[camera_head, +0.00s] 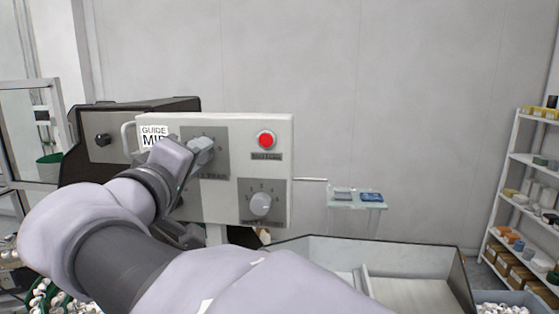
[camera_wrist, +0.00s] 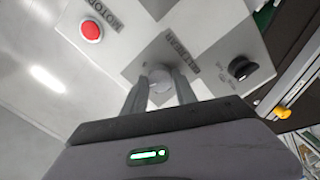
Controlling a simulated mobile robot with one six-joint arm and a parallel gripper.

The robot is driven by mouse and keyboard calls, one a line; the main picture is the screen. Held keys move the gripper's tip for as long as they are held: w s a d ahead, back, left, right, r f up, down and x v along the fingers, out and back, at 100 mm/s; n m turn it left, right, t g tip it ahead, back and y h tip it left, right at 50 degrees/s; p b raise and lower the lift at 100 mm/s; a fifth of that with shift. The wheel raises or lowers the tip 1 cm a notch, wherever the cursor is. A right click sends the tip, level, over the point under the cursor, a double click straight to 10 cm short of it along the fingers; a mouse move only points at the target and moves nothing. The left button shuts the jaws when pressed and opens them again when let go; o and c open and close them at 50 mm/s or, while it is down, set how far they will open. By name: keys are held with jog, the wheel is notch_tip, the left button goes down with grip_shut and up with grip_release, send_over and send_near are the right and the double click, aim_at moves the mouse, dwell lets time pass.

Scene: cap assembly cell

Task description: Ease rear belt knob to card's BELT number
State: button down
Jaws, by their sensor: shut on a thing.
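The rear belt knob (camera_head: 206,146) is a pale round dial on the upper grey plate of the white control panel (camera_head: 275,190). My gripper (camera_head: 190,152) is shut on it. In the wrist view the two fingers of my gripper (camera_wrist: 160,86) stand on either side of the knob (camera_wrist: 160,74). The white card (camera_head: 153,134) at the panel's upper left shows "GUIDE" and part of "MID". Its lower part, with any BELT number, is hidden behind my arm.
A second pale knob (camera_head: 261,204) sits on the lower right grey plate. A red button (camera_head: 266,139) is at the panel's upper right. A black knob (camera_wrist: 242,68) is near the grip in the wrist view. A metal bin (camera_head: 420,250) stands at front right.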

jog(key=shift+n, duration=1.6)
jog(key=c, duration=1)
grip_release()
jog(key=shift+o, duration=0.2)
jog(key=shift+s, duration=0.1)
jog(key=s+a+b, duration=0.1)
jog(key=s, duration=1.6)
jog(key=shift+a, duration=0.15)
